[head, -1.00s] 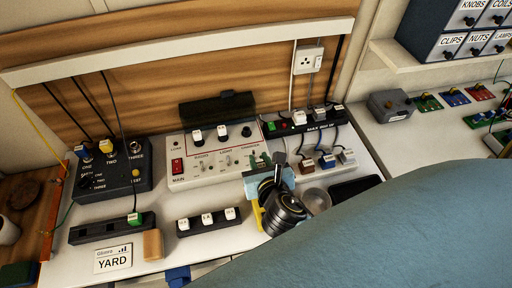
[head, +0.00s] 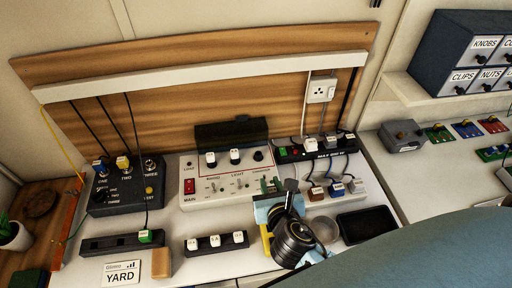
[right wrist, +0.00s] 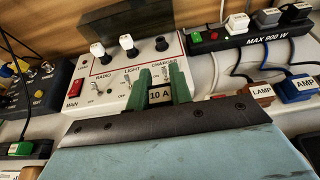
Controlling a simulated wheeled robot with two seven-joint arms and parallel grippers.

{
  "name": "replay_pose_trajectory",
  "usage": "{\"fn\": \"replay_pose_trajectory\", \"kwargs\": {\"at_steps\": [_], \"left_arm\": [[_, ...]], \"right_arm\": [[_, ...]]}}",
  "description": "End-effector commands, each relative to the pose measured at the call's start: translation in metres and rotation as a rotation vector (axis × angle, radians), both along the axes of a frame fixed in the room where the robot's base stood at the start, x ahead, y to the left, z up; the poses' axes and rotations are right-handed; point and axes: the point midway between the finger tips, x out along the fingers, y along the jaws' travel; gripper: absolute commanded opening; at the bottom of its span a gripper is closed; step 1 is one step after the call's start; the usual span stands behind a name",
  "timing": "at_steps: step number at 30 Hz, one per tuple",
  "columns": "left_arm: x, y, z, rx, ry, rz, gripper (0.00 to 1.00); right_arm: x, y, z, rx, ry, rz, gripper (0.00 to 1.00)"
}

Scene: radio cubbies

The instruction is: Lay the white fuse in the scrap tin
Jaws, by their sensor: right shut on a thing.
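My right gripper (head: 271,187) is over the front right part of the white switch panel. In the head view the fuse is too small and covered to make out. A round grey open tin (head: 324,231), which looks like the scrap tin, stands just right of my right wrist, apart from the fuse. No contents can be made out in it. My left gripper is not in view.
Three white blocks sit in a black rack (head: 203,250) left of my wrist. A black tray (head: 367,225) lies right of the tin. Plugs with cables and a power strip (head: 290,153) stand behind. A YARD card (head: 122,272) and wooden block (head: 161,263) are at front left.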

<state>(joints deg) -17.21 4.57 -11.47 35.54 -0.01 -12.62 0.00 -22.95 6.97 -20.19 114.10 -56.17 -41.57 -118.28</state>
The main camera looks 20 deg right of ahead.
Motion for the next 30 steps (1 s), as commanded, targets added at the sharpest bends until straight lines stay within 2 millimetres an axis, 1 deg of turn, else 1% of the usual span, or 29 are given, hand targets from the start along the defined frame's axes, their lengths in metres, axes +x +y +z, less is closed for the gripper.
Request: {"fn": "replay_pose_trajectory", "kwargs": {"at_steps": [5, 8, 11, 14, 15, 18, 21, 24, 30], "left_arm": [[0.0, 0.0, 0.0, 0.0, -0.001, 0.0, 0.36], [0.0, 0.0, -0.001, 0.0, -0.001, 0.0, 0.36], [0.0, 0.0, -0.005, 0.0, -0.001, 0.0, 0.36], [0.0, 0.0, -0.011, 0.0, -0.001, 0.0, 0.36], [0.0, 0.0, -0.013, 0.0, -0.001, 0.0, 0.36], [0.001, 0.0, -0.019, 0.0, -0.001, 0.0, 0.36], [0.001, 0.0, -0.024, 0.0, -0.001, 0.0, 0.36], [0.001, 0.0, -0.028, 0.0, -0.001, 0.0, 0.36], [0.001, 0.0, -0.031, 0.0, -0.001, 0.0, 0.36]], "right_arm": [[0.001, 0.0, 0.001, 0.0, -0.001, 0.0, 0.0], [0.006, -0.001, 0.007, 0.0, -0.005, 0.005, 0.0], [0.02, -0.003, 0.023, -0.004, -0.012, 0.018, 0.0], [0.038, -0.005, 0.049, -0.007, -0.015, 0.047, 0.0], [0.045, -0.005, 0.061, -0.007, -0.016, 0.063, 0.0], [0.057, -0.004, 0.088, -0.011, -0.014, 0.111, 0.0], [0.062, -0.002, 0.109, -0.012, -0.009, 0.163, 0.0], [0.061, -0.001, 0.123, -0.009, -0.006, 0.207, 0.0], [0.058, 0.0, 0.134, -0.006, -0.001, 0.251, 0.0]]}}
